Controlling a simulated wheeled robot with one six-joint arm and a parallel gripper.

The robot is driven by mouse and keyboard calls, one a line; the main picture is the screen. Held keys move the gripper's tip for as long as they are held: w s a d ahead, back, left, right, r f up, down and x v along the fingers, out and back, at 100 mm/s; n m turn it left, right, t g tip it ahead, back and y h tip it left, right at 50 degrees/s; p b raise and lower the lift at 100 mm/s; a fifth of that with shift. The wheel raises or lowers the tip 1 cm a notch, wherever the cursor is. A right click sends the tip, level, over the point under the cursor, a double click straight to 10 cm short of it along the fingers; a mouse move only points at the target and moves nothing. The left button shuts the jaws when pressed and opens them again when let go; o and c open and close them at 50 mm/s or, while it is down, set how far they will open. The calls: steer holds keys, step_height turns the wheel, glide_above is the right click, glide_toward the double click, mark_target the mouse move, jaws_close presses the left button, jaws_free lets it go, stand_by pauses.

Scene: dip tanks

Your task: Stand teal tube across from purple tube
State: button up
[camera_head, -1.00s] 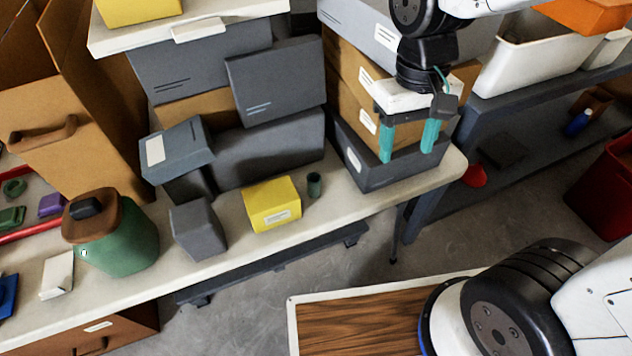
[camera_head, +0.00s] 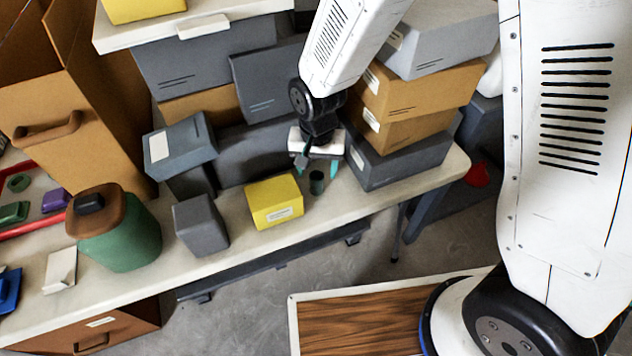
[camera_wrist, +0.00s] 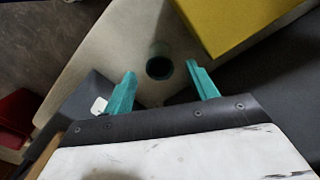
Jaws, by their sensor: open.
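The small dark teal tube (camera_head: 317,183) stands upright on the pale bench, just right of the yellow box. Its open round top faces up in the wrist view (camera_wrist: 159,66). My gripper (camera_head: 319,168) is open, with teal fingers, close behind and above the tube in the head view. In the wrist view the tube shows between the two fingertips (camera_wrist: 161,72), with gaps on both sides. I cannot tell how far the tips are above it. I cannot make out a purple tube; a purple piece (camera_head: 55,200) lies at the far left, its shape unclear.
The yellow box (camera_head: 274,202) is close left of the tube. A grey box (camera_head: 201,225) and a green canister (camera_head: 118,235) stand farther left. Stacked grey and brown boxes (camera_head: 400,155) flank the gripper's right. Bench (camera_head: 345,200) in front of the tube is clear.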

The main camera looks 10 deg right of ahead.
mark_target(316, 177)
step_height(316, 177, down, 4)
steer(key=shift+s+r, duration=0.1)
steer(key=c, duration=1.2)
steer(key=shift+o, duration=0.2)
steer(key=shift+r, duration=0.1)
